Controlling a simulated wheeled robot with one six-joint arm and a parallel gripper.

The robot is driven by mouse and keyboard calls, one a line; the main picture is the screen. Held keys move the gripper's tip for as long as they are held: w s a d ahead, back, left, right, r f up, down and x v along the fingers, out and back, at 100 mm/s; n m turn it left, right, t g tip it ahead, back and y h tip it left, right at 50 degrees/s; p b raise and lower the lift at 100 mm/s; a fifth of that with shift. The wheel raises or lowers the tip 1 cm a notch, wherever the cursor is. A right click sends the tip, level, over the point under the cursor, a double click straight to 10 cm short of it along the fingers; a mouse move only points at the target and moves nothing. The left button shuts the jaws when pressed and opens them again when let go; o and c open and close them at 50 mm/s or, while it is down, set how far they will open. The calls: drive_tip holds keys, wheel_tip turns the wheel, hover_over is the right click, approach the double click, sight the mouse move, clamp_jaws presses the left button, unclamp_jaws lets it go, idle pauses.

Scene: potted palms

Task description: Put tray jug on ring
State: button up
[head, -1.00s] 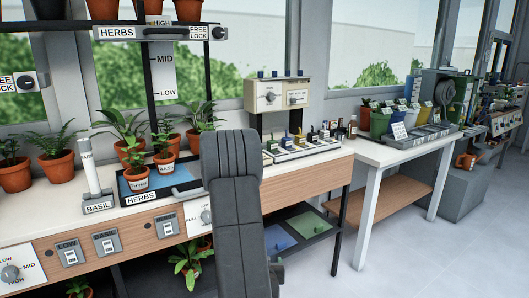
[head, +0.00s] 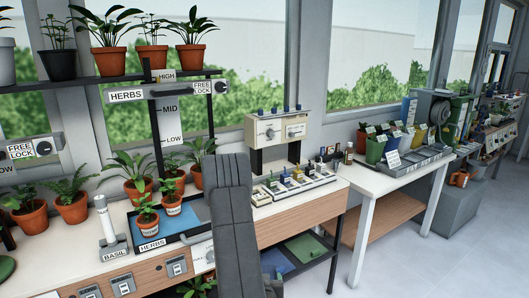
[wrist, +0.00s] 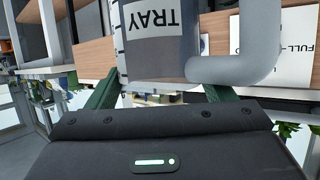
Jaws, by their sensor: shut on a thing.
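The tray jug (wrist: 152,55) is grey with a white label reading TRAY, which appears upside down in the wrist view. Its thick pale grey handle (wrist: 262,65) curves out at the right. My gripper (wrist: 160,90) is shut on the jug, with a dark green finger on each side of its lower part in the picture. I cannot make out the ring in either view.
A blue HERBS tray (head: 150,235) with two potted herbs stands on the bench (head: 75,262). A white BASIL cylinder (head: 104,222) stands left of it. A shelf of potted plants (head: 60,87) hangs above.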

drive_tip(key=r+p, duration=0.2)
drive_tip(key=s+r+p, duration=0.1)
drive_tip(key=r+p, duration=0.1)
drive_tip(key=p, duration=0.1)
drive_tip(key=shift+r, duration=0.1)
idle(0.7)
